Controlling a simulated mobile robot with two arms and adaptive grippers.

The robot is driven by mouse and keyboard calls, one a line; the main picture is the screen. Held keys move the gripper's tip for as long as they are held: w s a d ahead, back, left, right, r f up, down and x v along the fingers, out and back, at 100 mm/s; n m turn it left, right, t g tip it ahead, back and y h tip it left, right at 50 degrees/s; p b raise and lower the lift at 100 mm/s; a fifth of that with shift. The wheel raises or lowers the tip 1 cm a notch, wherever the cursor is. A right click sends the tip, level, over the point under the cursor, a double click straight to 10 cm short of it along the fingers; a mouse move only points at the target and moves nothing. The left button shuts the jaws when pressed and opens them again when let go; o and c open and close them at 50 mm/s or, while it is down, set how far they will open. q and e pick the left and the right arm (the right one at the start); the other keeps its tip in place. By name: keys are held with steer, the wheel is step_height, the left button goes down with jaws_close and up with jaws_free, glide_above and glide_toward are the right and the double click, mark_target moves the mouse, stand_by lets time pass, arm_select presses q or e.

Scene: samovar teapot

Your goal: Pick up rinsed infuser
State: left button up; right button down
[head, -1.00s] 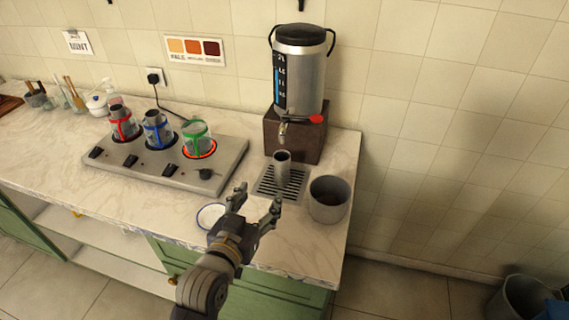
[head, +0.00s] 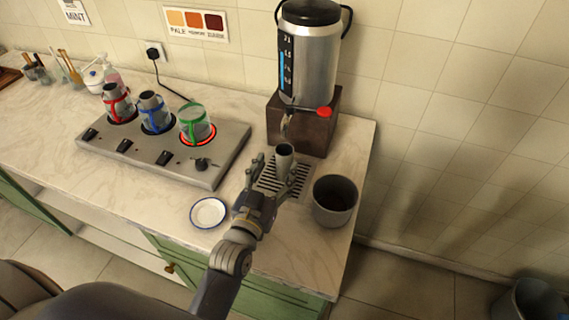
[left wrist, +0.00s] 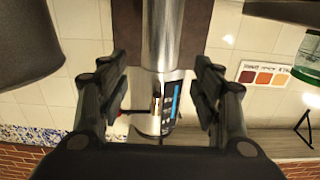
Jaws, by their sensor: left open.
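The infuser, a narrow grey metal cylinder (head: 285,158), stands upright on the slatted drip tray (head: 268,186) below the urn's tap. My left gripper (head: 279,170) is open and empty at the tray, with a finger on each side of the infuser's near side. In the left wrist view the shiny cylinder (left wrist: 160,35) lies centred between the spread fingers (left wrist: 160,82), with gaps on both sides. Its lower part is partly hidden by my gripper in the head view. My right gripper is not in view.
The metal urn (head: 308,62) stands on a dark block (head: 318,128) just behind. A grey bin (head: 335,202) is close on the right. A white saucer (head: 208,212) lies to the left. The hotplate (head: 190,172) holds glass pots with red, blue and green frames.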

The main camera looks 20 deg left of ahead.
mark_target(281, 158)
arm_select(q)
steer(key=shift+w, duration=0.4)
steer(key=shift+w+r, duration=0.15)
steer(key=shift+w, duration=0.5)
steer(key=w+p, duration=0.1)
steer(key=w, duration=0.2)
steer(key=shift+w+d, duration=0.1)
steer(key=shift+w, duration=0.75)
steer(key=shift+s, duration=0.1)
steer(key=c, duration=1.2)
steer(key=shift+c, duration=0.4)
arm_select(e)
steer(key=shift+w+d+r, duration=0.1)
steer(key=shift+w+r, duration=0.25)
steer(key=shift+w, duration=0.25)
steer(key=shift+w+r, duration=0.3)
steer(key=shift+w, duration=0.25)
